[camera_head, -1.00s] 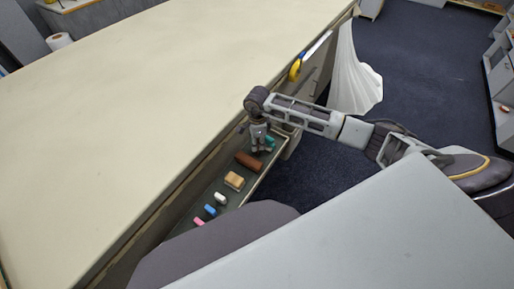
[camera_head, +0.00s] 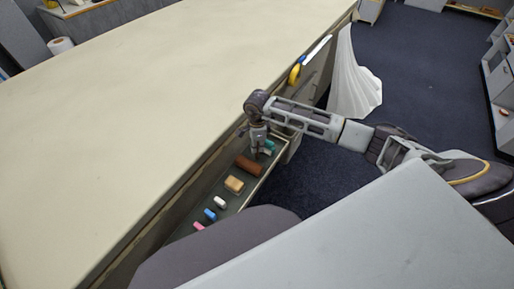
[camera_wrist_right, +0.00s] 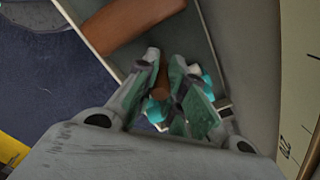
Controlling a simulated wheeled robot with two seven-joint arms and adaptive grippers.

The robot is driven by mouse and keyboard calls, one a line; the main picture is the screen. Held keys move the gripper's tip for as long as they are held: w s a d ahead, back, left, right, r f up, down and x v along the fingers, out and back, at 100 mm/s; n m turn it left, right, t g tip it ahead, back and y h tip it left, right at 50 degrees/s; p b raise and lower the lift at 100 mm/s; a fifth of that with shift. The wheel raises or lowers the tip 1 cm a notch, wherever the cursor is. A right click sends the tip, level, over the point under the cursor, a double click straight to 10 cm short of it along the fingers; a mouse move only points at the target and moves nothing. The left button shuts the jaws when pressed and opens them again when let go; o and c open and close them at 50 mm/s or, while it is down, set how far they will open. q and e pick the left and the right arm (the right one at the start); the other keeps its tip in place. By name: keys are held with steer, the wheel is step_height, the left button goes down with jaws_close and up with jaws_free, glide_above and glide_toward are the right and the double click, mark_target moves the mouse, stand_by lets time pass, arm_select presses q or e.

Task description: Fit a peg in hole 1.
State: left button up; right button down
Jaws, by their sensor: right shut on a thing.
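My right gripper (camera_head: 258,152) points down at the far end of a narrow tray (camera_head: 230,206) along the table's side. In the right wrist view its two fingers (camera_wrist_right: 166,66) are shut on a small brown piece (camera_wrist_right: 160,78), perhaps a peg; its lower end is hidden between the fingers. Teal pieces (camera_wrist_right: 208,84) lie close behind the fingers, and some teal (camera_head: 269,147) shows beside the gripper in the head view. No hole or number 1 can be made out. My left gripper is not in view.
The tray also holds a brown cylinder (camera_head: 248,165), a tan block (camera_head: 234,184), and white (camera_head: 220,202), blue (camera_head: 210,214) and pink (camera_head: 199,226) pieces. The long pale table (camera_head: 130,110) is bare. A white cloth (camera_head: 354,85) hangs at its far end. A yellow item (camera_head: 294,74) sits at the edge.

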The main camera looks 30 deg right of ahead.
step_height(320, 180, up, 8)
steer(key=shift+r, duration=0.9)
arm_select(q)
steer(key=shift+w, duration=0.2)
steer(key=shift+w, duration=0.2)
